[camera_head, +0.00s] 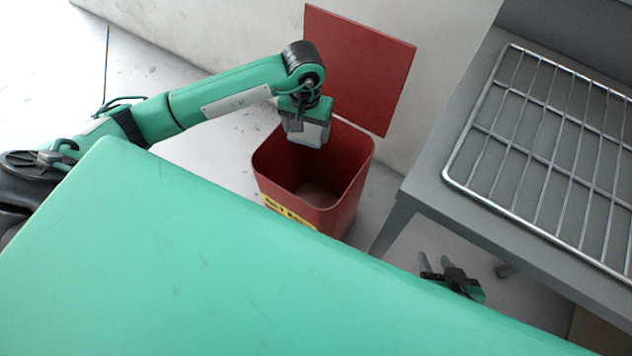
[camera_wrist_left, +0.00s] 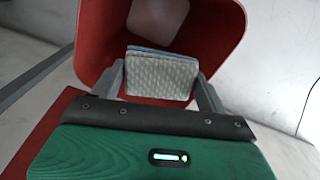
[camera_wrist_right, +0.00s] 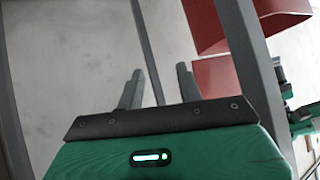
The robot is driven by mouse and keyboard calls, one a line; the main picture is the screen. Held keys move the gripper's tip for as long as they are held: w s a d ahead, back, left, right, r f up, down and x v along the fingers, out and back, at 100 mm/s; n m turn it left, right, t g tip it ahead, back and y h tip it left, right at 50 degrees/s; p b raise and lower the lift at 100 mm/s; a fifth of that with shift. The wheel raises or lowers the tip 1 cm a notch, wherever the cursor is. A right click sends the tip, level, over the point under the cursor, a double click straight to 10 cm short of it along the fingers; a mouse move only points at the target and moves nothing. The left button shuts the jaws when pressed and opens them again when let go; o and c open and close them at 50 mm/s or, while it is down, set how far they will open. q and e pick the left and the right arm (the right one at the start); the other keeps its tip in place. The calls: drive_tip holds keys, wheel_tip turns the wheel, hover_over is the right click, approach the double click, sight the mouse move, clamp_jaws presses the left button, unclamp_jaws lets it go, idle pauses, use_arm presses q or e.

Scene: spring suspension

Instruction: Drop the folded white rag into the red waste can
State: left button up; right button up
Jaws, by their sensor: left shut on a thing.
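The red waste can (camera_head: 330,205) stands on the floor with its lid (camera_head: 362,65) raised at the back; its mouth is open. It also shows in the left wrist view (camera_wrist_left: 105,35). My left gripper (camera_head: 308,138) is over the can's mouth, near its back rim. In the left wrist view the left gripper (camera_wrist_left: 160,80) is shut on the folded white rag (camera_wrist_left: 160,76), which has a textured face and a bluish edge. My right gripper (camera_head: 438,264) is low, right of the can and below the grey table's level. In the right wrist view the right gripper (camera_wrist_right: 158,88) is open and empty.
A grey table (camera_head: 425,190) with a wire rack (camera_head: 540,150) on it stands at the right. A pale wall is behind the can. Pale floor (camera_head: 225,145) lies free left of the can. A table leg (camera_wrist_right: 245,50) is close to my right gripper.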

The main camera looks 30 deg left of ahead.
use_arm(q)
wheel_tip(320, 180, down, 3)
drive_tip(key=shift+r+b, duration=0.15)
drive_tip(key=shift+b, duration=0.3)
drive_tip(key=shift+f, duration=0.35)
use_arm(e)
drive_tip(key=shift+w+a+r+t+y, duration=0.1)
drive_tip(key=shift+w+a+t+y, duration=0.1)
drive_tip(key=shift+a+t+y, duration=0.35)
drive_tip(key=shift+w+a+t+y, duration=0.15)
drive_tip(key=shift+a+t, duration=0.2)
drive_tip(key=shift+a, duration=0.4)
use_arm(q)
drive_tip(key=o, duration=1.1)
wheel_tip(320, 180, up, 14)
drive_tip(key=p, duration=0.1)
use_arm(e)
drive_tip(key=d+g, duration=0.1)
drive_tip(key=s+d+g+h, duration=0.1)
drive_tip(key=d, duration=0.1)
use_arm(q)
drive_tip(key=shift+f, duration=0.15)
use_arm(e)
drive_tip(key=shift+f, duration=0.2)
